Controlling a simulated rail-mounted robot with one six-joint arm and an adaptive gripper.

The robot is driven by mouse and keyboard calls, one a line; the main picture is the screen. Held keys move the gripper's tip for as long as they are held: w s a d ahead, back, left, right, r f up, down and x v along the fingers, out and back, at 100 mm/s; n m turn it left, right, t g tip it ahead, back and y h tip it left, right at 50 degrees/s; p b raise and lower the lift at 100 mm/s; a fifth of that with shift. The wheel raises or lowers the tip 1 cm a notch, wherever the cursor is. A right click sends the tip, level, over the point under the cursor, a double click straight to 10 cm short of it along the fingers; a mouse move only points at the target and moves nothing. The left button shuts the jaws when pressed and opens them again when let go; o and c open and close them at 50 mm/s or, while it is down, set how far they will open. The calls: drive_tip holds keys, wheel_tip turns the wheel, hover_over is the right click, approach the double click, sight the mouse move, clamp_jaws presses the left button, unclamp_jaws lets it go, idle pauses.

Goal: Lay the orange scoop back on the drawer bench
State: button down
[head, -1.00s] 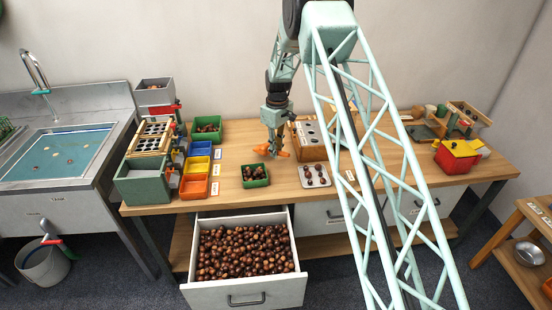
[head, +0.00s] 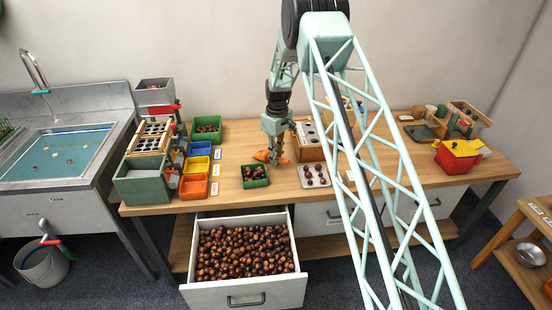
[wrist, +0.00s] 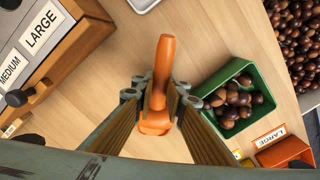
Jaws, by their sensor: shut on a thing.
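My gripper (head: 270,150) is shut on the orange scoop (head: 262,156) above the middle of the wooden drawer bench (head: 226,160). In the wrist view the scoop (wrist: 164,60) sits between the two fingers (wrist: 157,98), its handle pointing to the top of the picture and its wider end near the fingers. The scoop is low and close to the bench top; I cannot tell whether it touches. It is behind the green tray of chestnuts (head: 245,185) and left of the wooden box with size labels (head: 312,152).
A grey plate with chestnuts (head: 304,182) lies to the right of the green tray. Coloured bins (head: 194,187) and a sorting rack stand at left. The open drawer (head: 250,297) full of chestnuts juts out in front. Bare bench top lies between the bins and the scoop.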

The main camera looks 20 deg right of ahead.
drive_tip(key=shift+f, duration=0.1)
drive_tip(key=c, duration=2.6)
unclamp_jaws()
wheel_tip(320, 180, up, 12)
drive_tip(key=p, duration=0.1)
drive_tip(key=shift+p, duration=0.4)
drive_tip(key=shift+s, duration=0.1)
